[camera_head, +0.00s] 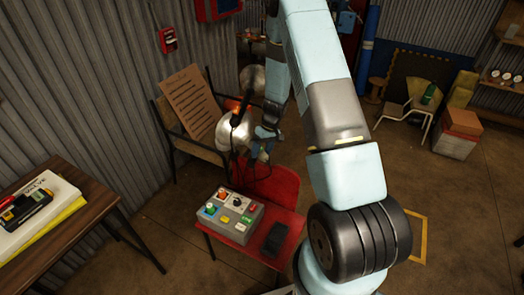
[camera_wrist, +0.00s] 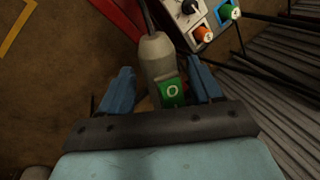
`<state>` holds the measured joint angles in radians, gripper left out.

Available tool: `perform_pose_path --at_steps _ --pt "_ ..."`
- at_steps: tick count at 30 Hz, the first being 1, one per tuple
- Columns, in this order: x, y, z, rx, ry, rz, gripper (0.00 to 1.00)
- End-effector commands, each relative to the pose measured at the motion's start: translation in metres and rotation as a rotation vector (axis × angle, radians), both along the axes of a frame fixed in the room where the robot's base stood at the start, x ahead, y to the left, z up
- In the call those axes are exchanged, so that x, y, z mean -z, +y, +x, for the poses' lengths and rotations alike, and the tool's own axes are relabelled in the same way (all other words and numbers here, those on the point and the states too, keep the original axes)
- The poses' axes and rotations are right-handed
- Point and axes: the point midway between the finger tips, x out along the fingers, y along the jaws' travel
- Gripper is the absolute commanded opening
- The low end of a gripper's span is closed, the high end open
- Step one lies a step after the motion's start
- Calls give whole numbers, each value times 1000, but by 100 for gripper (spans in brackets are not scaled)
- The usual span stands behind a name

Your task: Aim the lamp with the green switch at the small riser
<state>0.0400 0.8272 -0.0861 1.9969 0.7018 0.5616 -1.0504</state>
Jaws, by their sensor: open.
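In the wrist view, a beige-grey lamp handle (camera_wrist: 158,58) with a green rocker switch (camera_wrist: 172,92) lies between the two blue fingers of my gripper (camera_wrist: 160,72). The fingers are apart, one on each side of the handle, with some gap at the left. A dark cable leaves the handle's far end. In the head view, my gripper (camera_head: 264,142) is above the red table, beside a silver lamp reflector (camera_head: 230,133) and an orange-and-black handle (camera_head: 243,102). Which reflector belongs to the green-switch handle is hard to tell. I cannot identify the small riser in either view.
A chair (camera_head: 190,145) holding a brown sign (camera_head: 192,102) stands behind. A wooden table (camera_head: 90,210) is at left. Floor at right is partly clear.

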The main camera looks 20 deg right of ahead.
Motion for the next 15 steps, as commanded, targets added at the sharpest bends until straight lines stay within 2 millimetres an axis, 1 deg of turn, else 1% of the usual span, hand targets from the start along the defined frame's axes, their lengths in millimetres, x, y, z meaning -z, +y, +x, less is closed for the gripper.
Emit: perform_pose_path --at_steps 2,15 --pt "0 0 0 0 0 0 64" --pt "0 -1 0 1 0 -1 22"
